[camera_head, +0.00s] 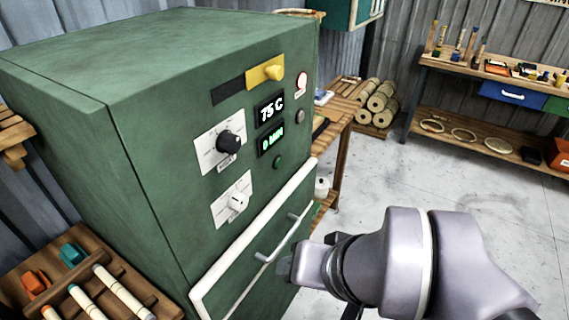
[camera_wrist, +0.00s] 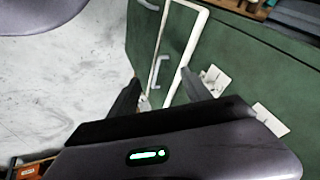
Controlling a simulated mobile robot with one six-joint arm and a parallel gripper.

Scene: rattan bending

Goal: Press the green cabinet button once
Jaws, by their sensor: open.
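The green cabinet (camera_head: 75,100) fills the left of the head view. Its small round green button (camera_head: 279,163) sits on the front panel, just below the display reading "0 MIN" (camera_head: 270,140). My gripper (camera_head: 290,268) is low in front of the cabinet, by the white-framed drawer's handle (camera_head: 284,240), below the button and apart from it. In the wrist view my gripper (camera_wrist: 160,88) is open and empty, with the drawer's frame (camera_wrist: 175,50) and the knob plates beyond it. I cannot make out the green button in the wrist view.
A wooden tray (camera_head: 88,248) with coloured pieces stands at the lower left. The concrete floor (camera_head: 400,180) to the right is clear.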

